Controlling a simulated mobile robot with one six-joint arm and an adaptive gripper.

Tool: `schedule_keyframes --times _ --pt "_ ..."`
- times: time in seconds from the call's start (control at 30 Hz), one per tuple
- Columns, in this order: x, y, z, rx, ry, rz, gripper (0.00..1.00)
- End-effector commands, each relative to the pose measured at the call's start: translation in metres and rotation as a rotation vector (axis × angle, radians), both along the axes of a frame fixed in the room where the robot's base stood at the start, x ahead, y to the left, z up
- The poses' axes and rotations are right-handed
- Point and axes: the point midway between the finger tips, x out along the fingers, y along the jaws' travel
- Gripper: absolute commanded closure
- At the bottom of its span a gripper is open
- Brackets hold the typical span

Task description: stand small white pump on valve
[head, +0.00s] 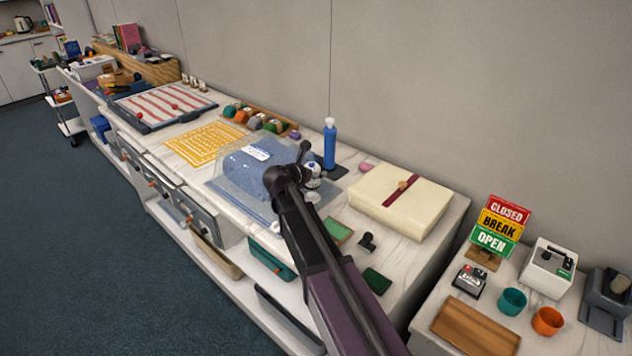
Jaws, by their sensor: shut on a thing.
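My gripper (312,186) hangs over the white counter, just right of a clear bag (222,186) with folded blue cloth (253,180) in it. It is small here and partly behind my arm. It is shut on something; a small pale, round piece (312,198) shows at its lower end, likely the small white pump. I cannot tell whether this piece touches anything below. I cannot make out the valve; it may be hidden by my arm or gripper. A white label (257,153) lies on the bag.
A blue bottle (329,144) stands close behind my gripper. A cream box (400,200) lies to the right. A green-and-tan block (337,232) and a small black object (367,242) lie in front. A yellow grid mat (204,144) lies left.

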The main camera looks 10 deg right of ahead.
Motion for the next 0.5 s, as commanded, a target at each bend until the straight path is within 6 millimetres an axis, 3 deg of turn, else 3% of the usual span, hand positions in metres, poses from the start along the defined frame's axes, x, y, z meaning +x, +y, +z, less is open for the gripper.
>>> schedule_keyframes --times 0.5 --pt "0.0 -0.001 -0.034 -0.001 0.0 -0.001 0.89"
